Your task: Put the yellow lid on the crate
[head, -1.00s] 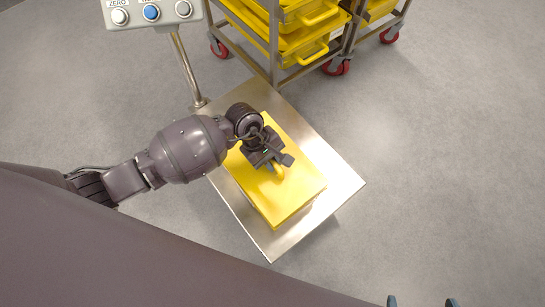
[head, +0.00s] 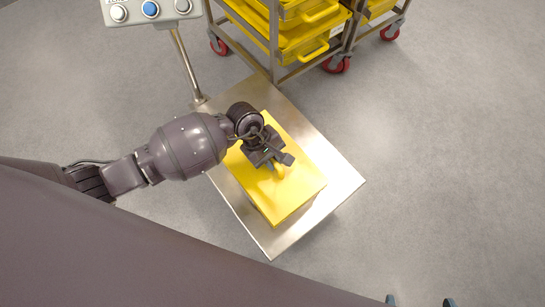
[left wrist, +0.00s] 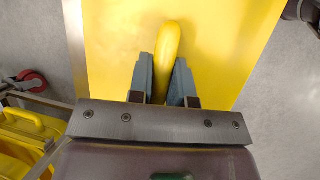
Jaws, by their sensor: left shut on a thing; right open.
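The yellow lid (head: 290,193) is a flat panel with a raised loop handle (left wrist: 167,45). It lies level over the yellow crate (head: 303,209), whose side shows only as a thin strip under the lid's near edge. I cannot tell whether the lid rests fully on the rim. My left gripper (head: 276,168) is shut on the handle; in the left wrist view (left wrist: 166,85) its two fingers flank the handle. My right gripper (head: 420,302) shows only as two separated fingertips at the bottom edge, empty and away from the crate.
The crate stands on a steel scale platform (head: 335,187) with a post and a button panel (head: 150,12) at its far left. A wheeled rack (head: 275,45) with yellow crates stands behind it. The floor to the right is clear.

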